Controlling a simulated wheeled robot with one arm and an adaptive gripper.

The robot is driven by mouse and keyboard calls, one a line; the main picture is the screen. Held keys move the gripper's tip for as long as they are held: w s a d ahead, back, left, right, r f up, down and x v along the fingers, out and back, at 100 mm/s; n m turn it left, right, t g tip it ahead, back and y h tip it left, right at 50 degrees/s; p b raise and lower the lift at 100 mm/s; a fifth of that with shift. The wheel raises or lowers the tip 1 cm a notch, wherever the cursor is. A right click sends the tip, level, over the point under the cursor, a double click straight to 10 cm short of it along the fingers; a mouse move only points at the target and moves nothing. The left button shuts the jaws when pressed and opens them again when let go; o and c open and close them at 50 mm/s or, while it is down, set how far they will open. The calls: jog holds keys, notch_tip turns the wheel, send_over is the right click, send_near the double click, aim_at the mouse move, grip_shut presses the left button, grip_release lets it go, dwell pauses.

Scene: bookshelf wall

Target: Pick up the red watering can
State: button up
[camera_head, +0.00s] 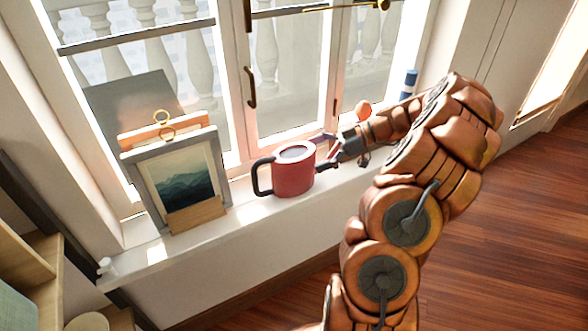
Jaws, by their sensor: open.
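The red watering can (294,174) stands upright on the white windowsill, with its dark handle (262,176) toward the left. Its right side is near my gripper (328,152), which comes in from the right. My gripper is open, with its fingers close to the can's right side. I cannot tell whether the fingers touch the can. The can's spout is not clearly seen; the gripper overlaps that side.
A framed mountain picture (181,180) leans on the sill at left. A blue item (409,84) and an orange round thing (363,109) stand on the sill beyond my arm. Window frames rise close behind the can. A shelf (32,262) is at lower left; wooden floor (500,230) is clear at right.

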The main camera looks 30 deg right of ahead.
aim_at(298, 160)
jog(key=shift+x, duration=2.55)
jog(key=shift+w, duration=0.1)
jog(key=c, duration=1)
